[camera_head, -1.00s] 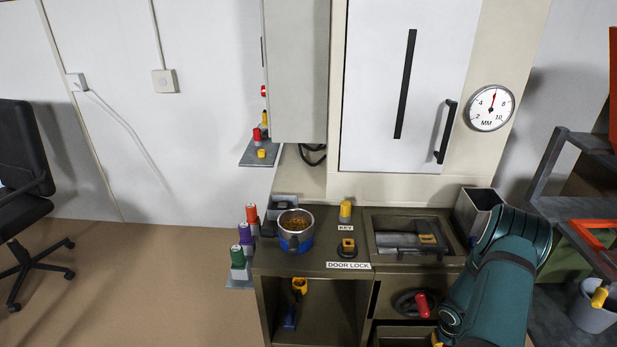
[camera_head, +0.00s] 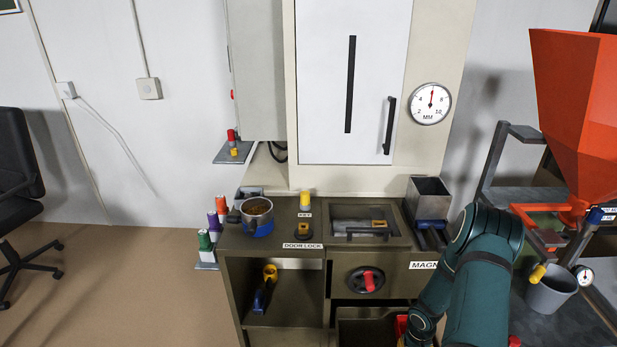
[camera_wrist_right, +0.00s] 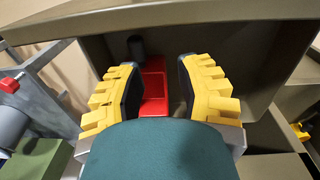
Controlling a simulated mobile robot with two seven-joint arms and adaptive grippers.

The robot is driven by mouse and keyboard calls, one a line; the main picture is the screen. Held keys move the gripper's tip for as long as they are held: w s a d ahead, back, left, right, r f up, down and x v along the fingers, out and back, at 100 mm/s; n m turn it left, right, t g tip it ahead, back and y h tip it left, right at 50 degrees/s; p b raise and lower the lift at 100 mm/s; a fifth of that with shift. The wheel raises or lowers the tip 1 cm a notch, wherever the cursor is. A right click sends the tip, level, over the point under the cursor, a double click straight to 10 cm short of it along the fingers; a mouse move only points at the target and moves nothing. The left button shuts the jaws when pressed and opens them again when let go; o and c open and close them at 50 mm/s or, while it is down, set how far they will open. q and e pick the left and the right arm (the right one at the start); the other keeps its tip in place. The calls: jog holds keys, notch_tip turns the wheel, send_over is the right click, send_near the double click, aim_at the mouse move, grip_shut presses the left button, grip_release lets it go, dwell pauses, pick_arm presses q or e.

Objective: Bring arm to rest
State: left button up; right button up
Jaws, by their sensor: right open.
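My right arm (camera_head: 482,272) comes in at the lower right in the head view, its gripper low in front of the cabinet and mostly hidden there. In the right wrist view my right gripper (camera_wrist_right: 157,72) is open, its yellow fingers apart with dark pads. A red object (camera_wrist_right: 153,92) shows between and beyond the fingers, inside a brown compartment. I cannot tell whether the fingers touch it. My left gripper is not in view.
The cabinet top holds a blue and silver cup (camera_head: 257,217) with brown powder and a grey container (camera_head: 428,199). A red-handled wheel (camera_head: 367,280) is on its front, above an open drawer (camera_head: 372,327). An orange hopper (camera_head: 580,110) and grey bucket (camera_head: 551,288) are at right.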

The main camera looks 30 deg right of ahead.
jog(key=w+a+r+n+t+y, duration=0.1)
jog(key=w+a+r, duration=0.15)
jog(key=a, duration=0.65)
jog(key=w+a+r+y, duration=0.15)
jog(key=w+a, duration=0.25)
jog(key=a, duration=0.5)
jog(key=w+a+r+n+t+y, duration=0.1)
jog(key=w+a+y, duration=0.15)
jog(key=a, duration=0.65)
jog(key=s+a+r+n, duration=0.1)
jog(key=s+a+r, duration=0.1)
jog(key=a, duration=0.5)
jog(key=s+a+r+n, duration=0.1)
jog(key=s+a+r, duration=0.2)
jog(key=a, duration=0.5)
jog(key=shift+a+r+h, duration=0.3)
jog(key=shift+r, duration=0.2)
jog(key=shift+d, duration=0.15)
